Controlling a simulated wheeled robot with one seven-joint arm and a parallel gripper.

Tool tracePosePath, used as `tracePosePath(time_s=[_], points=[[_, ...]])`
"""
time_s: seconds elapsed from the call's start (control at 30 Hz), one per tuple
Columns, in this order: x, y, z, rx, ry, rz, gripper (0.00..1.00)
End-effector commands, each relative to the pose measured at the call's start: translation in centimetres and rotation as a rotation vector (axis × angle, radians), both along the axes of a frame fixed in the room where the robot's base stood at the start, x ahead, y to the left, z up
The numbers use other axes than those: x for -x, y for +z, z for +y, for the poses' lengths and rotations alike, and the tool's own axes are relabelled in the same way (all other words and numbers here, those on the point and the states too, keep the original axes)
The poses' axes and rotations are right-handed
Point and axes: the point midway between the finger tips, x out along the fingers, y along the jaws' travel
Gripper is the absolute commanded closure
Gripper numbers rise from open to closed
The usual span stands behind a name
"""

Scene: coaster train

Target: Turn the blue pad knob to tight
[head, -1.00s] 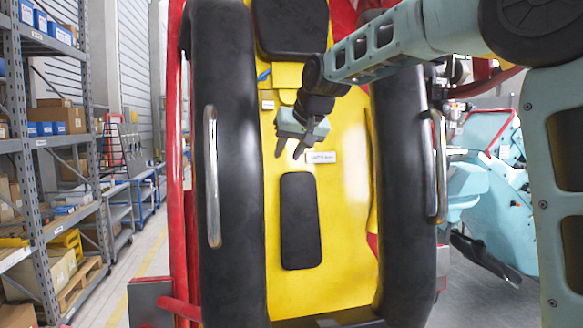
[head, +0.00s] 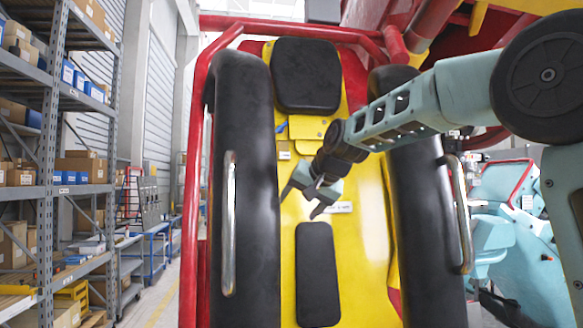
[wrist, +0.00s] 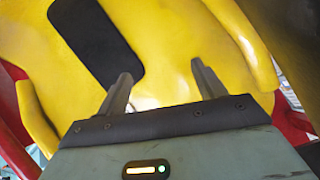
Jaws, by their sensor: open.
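A small blue part (head: 281,128), which looks like the blue knob, shows at the left edge of a yellow block (head: 309,128), below the black upper pad (head: 306,76) of the seat. It is small, and its setting cannot be read. My gripper (head: 302,204) is open and empty, in front of the yellow seat back, below and slightly right of the blue part and apart from it. In the wrist view my two fingers (wrist: 160,72) stand apart before the yellow seat back (wrist: 165,45) and a black pad (wrist: 97,40). The blue part does not show there.
Thick black padded bars (head: 242,200) and (head: 425,210) with metal handles flank the seat.

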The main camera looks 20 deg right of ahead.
Motion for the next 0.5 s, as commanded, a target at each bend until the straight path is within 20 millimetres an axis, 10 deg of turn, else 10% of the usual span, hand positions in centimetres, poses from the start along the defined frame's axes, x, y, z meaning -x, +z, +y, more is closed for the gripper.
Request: tracePosePath(time_s=[0.23, 0.5], points=[[-3.1, 4.1, -1.0, -0.694, -0.276, -0.248, 0.31], [-1.7, 11.3, -3.6, -1.47, -0.367, -0.4, 0.31]])
